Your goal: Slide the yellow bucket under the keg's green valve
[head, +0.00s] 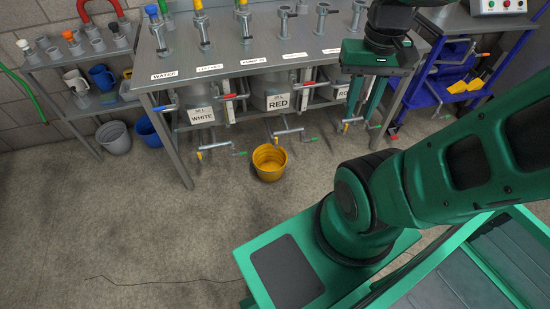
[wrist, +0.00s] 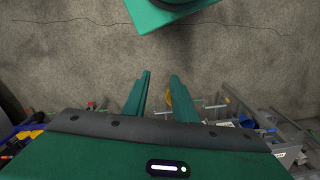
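The yellow bucket (head: 269,162) stands upright on the floor just in front of the bench, empty as far as I see. In the wrist view, a sliver of the yellow bucket (wrist: 168,98) shows between my fingers, partly hidden by one. Kegs labelled WHITE (head: 201,115) and RED (head: 277,102) stand under the bench; a third is partly hidden by my gripper. Each has a pipe with yellow and green parts at its front. The bucket is below and between the WHITE keg's green valve (head: 239,153) and the RED keg's green valve (head: 313,139). My gripper (head: 362,118) is open, empty, pointing down, right of the bucket.
The steel bench (head: 165,87) carries taps and labels; its front leg stands left of the bucket. A grey bucket (head: 114,138) and a blue bucket (head: 148,130) stand at left. A blue cart (head: 455,72) stands at right. The floor in front is clear.

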